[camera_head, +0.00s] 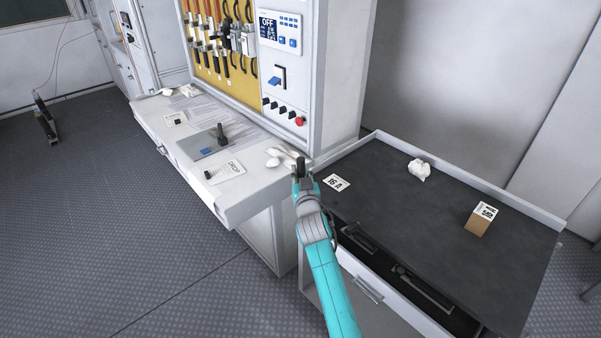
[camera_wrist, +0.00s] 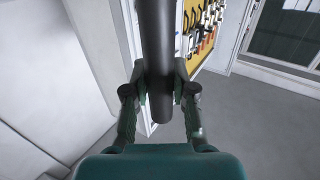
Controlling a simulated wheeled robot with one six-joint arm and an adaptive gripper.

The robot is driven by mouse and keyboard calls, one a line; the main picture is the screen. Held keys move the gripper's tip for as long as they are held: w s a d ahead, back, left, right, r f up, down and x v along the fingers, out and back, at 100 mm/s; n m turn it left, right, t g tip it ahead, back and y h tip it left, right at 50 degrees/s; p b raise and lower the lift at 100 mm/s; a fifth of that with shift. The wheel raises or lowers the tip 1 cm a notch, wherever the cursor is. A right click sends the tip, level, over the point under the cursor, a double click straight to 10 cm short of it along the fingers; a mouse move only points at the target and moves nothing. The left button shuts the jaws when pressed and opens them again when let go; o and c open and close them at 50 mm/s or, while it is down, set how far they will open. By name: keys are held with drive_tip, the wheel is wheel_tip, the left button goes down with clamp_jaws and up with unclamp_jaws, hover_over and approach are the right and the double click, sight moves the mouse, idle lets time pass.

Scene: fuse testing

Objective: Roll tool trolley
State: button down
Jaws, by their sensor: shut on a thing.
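The tool trolley (camera_head: 440,235) stands at the right in the head view, with a dark top, a raised light rim and an open drawer (camera_head: 390,290) at its front. My gripper (camera_head: 300,172) is at the trolley's left back corner, beside the workbench. In the wrist view my gripper (camera_wrist: 160,95) is shut on a dark round bar (camera_wrist: 157,40). The bar runs up out of the picture and its lower end shows between the fingers. I cannot tell whether the bar is joined to the trolley.
A white crumpled cloth (camera_head: 419,170), a brown box (camera_head: 481,219) and a label card (camera_head: 336,184) lie on the trolley top. The white workbench (camera_head: 245,205) with a tool panel (camera_head: 222,40) stands close on the left. Grey floor (camera_head: 100,230) is open at the left.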

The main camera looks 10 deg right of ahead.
drive_tip(key=c, duration=0.9)
unclamp_jaws()
drive_tip(key=shift+s, duration=0.1)
drive_tip(key=s, duration=1.1)
drive_tip(key=shift+s+d, duration=0.2)
drive_tip(key=shift+s, duration=0.2)
